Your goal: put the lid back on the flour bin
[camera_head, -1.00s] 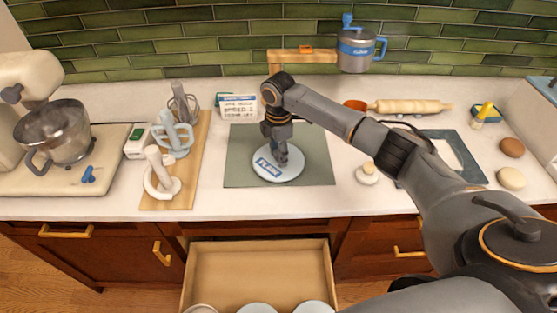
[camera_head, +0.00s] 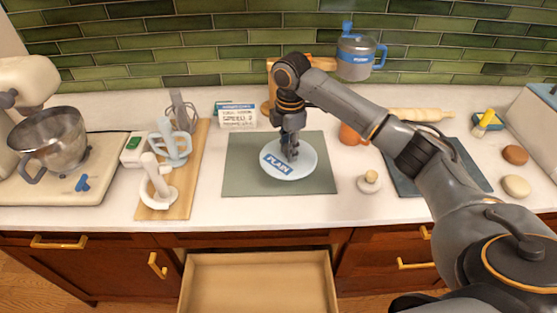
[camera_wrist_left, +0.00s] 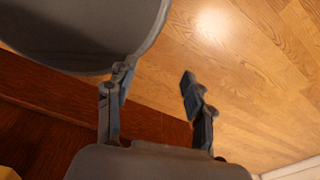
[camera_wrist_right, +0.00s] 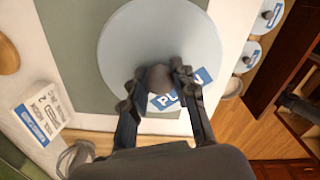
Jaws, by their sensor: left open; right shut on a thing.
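The lid (camera_head: 305,150) is a pale round disc with a blue PLAIN label. My right gripper (camera_head: 290,150) is shut on its dark knob, over the grey-green mat (camera_head: 240,180). In the right wrist view the lid (camera_wrist_right: 125,45) fills the upper middle, with the fingers on either side of the knob. In that view round labelled lids (camera_wrist_right: 265,22) show at the upper right; their writing is unreadable and I cannot pick out the flour bin. My left gripper (camera_wrist_left: 152,100) is open and empty over the wooden floor, outside the head view.
The open drawer (camera_head: 260,285) is below the counter; only its bare back part shows. A knobbed round piece (camera_head: 369,182) and an orange cup (camera_head: 350,134) stand right of the mat. A board with utensils (camera_head: 190,180) and a mixer (camera_head: 50,145) are at left.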

